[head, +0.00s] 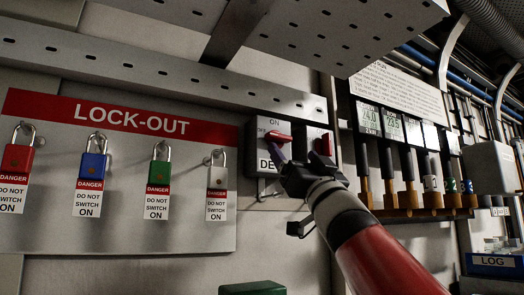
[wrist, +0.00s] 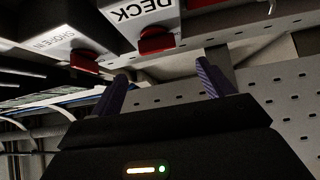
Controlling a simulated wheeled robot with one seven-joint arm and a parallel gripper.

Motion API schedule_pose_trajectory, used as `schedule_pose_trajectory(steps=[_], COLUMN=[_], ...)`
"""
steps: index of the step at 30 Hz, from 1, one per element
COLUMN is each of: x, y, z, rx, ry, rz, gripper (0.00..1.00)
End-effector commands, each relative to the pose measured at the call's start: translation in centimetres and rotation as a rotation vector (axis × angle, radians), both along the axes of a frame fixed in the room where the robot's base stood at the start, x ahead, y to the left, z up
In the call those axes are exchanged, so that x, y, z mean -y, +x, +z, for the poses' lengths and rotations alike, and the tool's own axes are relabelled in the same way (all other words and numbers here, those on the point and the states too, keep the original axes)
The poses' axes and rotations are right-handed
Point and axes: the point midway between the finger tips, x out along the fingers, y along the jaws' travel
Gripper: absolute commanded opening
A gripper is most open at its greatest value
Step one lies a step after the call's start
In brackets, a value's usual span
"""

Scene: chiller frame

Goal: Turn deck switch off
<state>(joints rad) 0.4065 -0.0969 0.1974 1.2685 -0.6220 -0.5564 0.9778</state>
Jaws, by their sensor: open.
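The deck switch (head: 254,133) is a grey box on the wall, marked ON at its top and partly hidden by my gripper. Its red handle (head: 278,136) lies roughly sideways in the head view. In the wrist view the DECK label (wrist: 140,12) is upside down, and the red handle (wrist: 157,40) shows below it. My gripper (head: 284,158) is just below and in front of the deck switch. In the wrist view its purple fingers (wrist: 160,72) are apart, with the handle ahead between their tips; contact cannot be told.
A second switch with a red handle (head: 322,143) is close on the right. The lock-out board (head: 130,225) with several tagged padlocks is on the left. A perforated metal tray (head: 340,35) hangs above. Several wooden-handled tools (head: 410,190) hang on the right.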

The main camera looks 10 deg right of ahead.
Motion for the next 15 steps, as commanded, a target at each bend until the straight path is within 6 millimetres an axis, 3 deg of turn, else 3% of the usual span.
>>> schedule_pose_trajectory(steps=[3,15], x=[-0.1,-1.2], y=[0.9,4.9], z=[-0.4,4.1], rx=[-0.030,-0.027], ry=[0.028,0.026], rz=[0.002,0.005], gripper=[0.80,0.80])
